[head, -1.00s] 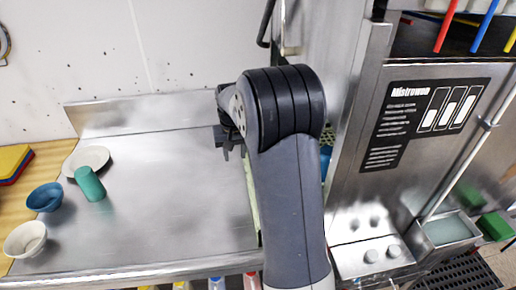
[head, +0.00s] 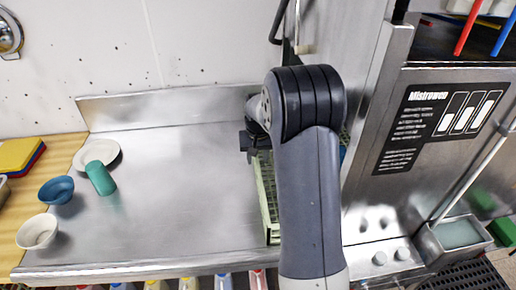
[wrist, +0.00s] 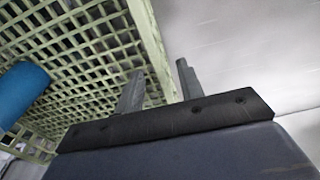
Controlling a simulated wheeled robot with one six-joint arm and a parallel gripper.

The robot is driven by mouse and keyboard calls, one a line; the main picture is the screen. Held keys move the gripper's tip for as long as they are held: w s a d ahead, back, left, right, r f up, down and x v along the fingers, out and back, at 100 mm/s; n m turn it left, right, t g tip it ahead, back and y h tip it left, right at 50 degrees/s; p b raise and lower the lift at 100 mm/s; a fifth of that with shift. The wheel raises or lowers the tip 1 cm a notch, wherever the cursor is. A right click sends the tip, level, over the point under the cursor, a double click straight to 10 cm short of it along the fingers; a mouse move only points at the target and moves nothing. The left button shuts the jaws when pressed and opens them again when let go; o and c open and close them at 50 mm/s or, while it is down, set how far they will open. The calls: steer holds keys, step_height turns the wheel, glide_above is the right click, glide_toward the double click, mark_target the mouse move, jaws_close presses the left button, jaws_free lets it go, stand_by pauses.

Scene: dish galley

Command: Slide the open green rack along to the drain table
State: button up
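The open green rack (head: 268,205) is a pale green lattice at the right end of the steel table (head: 185,185); my arm hides most of it in the head view. In the wrist view its lattice (wrist: 80,45) fills the upper left, with a blue cup (wrist: 22,90) in it. My gripper (head: 250,148) is at the rack's left side, fingers pointing down. In the wrist view my gripper's fingers (wrist: 160,85) stand apart, with the rack's rim between them. I cannot tell if either finger touches the rim.
The middle is clear. A backsplash (head: 180,105) runs behind, and a steel machine (head: 440,130) stands at right.

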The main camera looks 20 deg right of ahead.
steer(key=f, duration=0.4)
steer(key=f+p, duration=0.1)
steer(key=f, duration=0.1)
steer(key=shift+w+d+f, duration=0.1)
steer(key=shift+w+f, duration=0.15)
steer(key=shift+w, duration=0.15)
steer(key=shift+c, duration=0.2)
jaws_close()
stand_by(0.9)
